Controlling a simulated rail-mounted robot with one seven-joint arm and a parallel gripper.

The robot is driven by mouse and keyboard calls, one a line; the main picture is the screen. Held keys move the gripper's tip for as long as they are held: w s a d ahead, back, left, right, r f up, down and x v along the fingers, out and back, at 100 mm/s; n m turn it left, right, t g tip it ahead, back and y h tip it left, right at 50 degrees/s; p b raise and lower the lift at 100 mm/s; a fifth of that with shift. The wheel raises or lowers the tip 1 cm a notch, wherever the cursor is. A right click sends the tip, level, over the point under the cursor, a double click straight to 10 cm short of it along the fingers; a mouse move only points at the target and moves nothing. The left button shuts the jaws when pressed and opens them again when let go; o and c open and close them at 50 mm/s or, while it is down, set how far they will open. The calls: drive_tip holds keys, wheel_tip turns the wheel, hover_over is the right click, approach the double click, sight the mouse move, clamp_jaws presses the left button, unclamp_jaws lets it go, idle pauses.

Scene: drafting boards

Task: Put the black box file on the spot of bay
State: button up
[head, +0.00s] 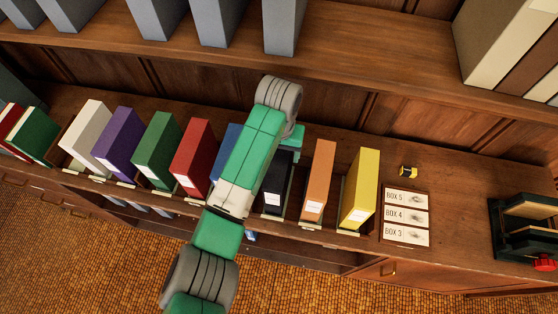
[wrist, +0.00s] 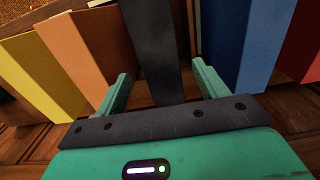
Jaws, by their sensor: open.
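The black box file (head: 280,173) stands upright on the counter between the blue box file (head: 224,148) and the orange box file (head: 319,178), with a white label low on its front. My gripper (wrist: 161,72) is open. In the wrist view its two teal fingers are spread with the black box file (wrist: 154,35) showing between them, and neither finger visibly grips it. In the head view my arm hides most of my gripper, which is at the black file's back upper end. I cannot tell which spot is the bay the task names.
Yellow (head: 360,190), red (head: 192,158), green (head: 157,150), purple (head: 118,138) and white (head: 86,133) files stand close in the row. A BOX 5, 4, 3 label board (head: 406,216) lies right of yellow. An upper shelf (head: 350,50) overhangs behind.

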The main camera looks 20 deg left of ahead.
wheel_tip(320, 180, up, 4)
drive_tip(key=shift+r, duration=0.25)
idle(0.4)
drive_tip(key=w+d+r+m+t, duration=0.1)
drive_tip(key=w+d+r+t, duration=0.2)
drive_tip(key=d, duration=0.3)
drive_tip(key=w+d+r+m+t, duration=0.1)
drive_tip(key=w+d+r+t, duration=0.15)
drive_tip(key=d, duration=0.25)
drive_tip(key=s+d+r+t+h, duration=0.1)
drive_tip(key=d+r+t, duration=0.5)
drive_tip(key=r, duration=0.5)
drive_tip(key=s+r+t+p, duration=0.3)
drive_tip(key=s+r+t, duration=0.3)
drive_tip(key=r, duration=1.3)
drive_tip(key=s+r+t+y+p, duration=0.1)
drive_tip(key=s+r+t+p, duration=0.3)
drive_tip(key=s+r+t, duration=0.3)
drive_tip(key=s+r, duration=0.5)
drive_tip(key=r, duration=0.8)
drive_tip(key=shift+a, duration=0.4)
